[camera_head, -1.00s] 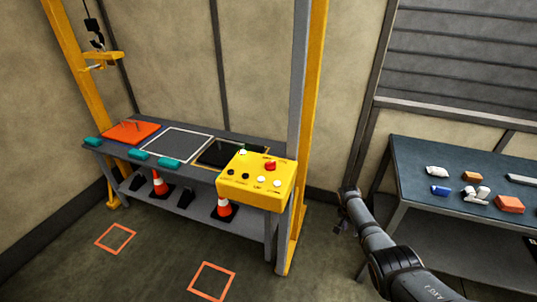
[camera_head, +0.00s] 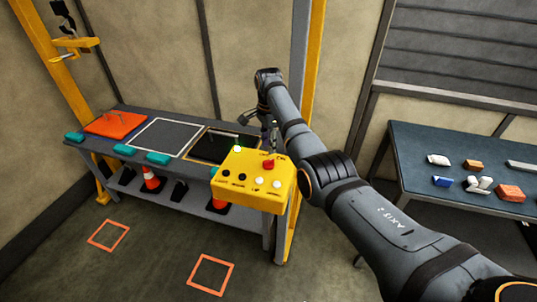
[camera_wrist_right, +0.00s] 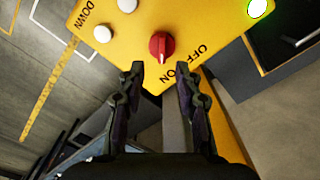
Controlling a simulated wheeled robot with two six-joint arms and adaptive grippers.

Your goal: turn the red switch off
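The red switch (camera_head: 268,164) is a knob on top of the yellow control box (camera_head: 245,185), at the near right end of the grey bench. My right gripper (camera_head: 262,122) is above and behind the box in the head view. In the right wrist view its two fingers (camera_wrist_right: 159,78) are apart and empty, with the knob just beyond the gap between the tips. My left gripper is not in view.
A yellow post (camera_head: 312,60) stands beside the box. A dark table (camera_head: 405,150) with small parts is at right.

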